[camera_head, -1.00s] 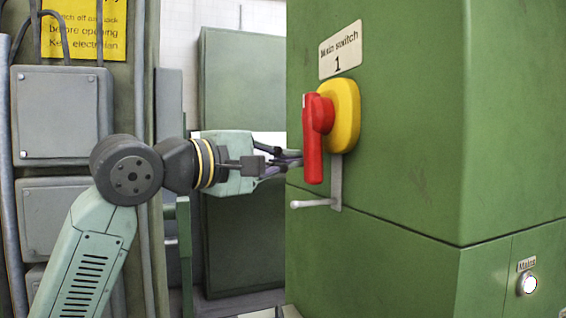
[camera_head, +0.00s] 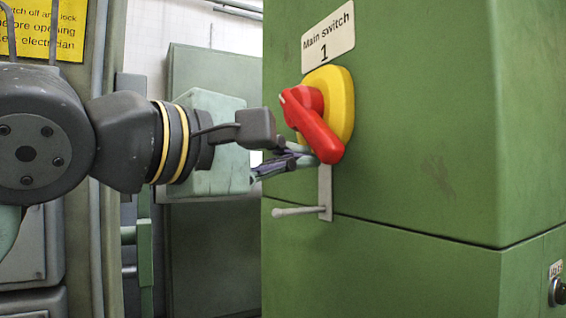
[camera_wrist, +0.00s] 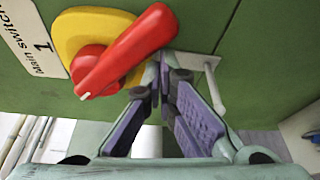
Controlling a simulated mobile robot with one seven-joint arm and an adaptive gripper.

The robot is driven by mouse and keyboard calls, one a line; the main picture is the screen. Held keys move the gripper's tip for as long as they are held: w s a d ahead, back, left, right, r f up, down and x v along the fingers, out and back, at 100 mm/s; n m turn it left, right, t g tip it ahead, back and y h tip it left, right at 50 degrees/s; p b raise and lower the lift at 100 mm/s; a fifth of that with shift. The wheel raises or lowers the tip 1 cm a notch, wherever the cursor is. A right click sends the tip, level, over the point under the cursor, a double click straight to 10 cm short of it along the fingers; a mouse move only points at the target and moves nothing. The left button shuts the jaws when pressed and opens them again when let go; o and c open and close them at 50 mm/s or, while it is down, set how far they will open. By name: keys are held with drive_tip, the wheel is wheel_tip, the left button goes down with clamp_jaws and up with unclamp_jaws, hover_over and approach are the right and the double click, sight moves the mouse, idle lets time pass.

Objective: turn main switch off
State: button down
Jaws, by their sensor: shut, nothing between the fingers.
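The main switch has a red handle (camera_head: 315,128) on a yellow plate (camera_head: 342,98), on the green cabinet under a "Main switch 1" label (camera_head: 328,37). The handle is slanted, its long end pointing down and right. My gripper (camera_head: 312,158) is shut and empty, its tips at the left side of the handle's lower end, partly hidden behind it. In the wrist view the red handle (camera_wrist: 128,48) crosses in front of the yellow plate (camera_wrist: 72,33), and my closed fingertips (camera_wrist: 165,68) are right against or very near its long end.
A small grey lever (camera_head: 300,211) on a bracket sticks out just below the switch; it also shows in the wrist view (camera_wrist: 213,85). Another green cabinet (camera_head: 210,110) stands behind my gripper.

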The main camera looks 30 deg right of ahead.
drive_tip(key=shift+s+r+p, duration=0.55)
drive_tip(key=shift+s+r, duration=0.45)
drive_tip(key=shift+s, duration=0.1)
drive_tip(key=shift+s+r+n+g+y+p, duration=0.4)
drive_tip(key=shift+r+n+p, duration=0.35)
drive_tip(key=shift+n, duration=0.45)
drive_tip(key=shift+f+b, duration=0.35)
drive_tip(key=shift+f, duration=0.2)
drive_tip(key=b, duration=0.4)
approach(315, 136)
drive_tip(key=shift+w+a+f, duration=0.2)
drive_tip(key=shift+w+a, duration=0.2)
drive_tip(key=shift+w, duration=0.15)
drive_tip(key=shift+w+a+f, duration=0.25)
drive_tip(key=shift+w+a, duration=0.15)
drive_tip(key=shift+w, duration=0.2)
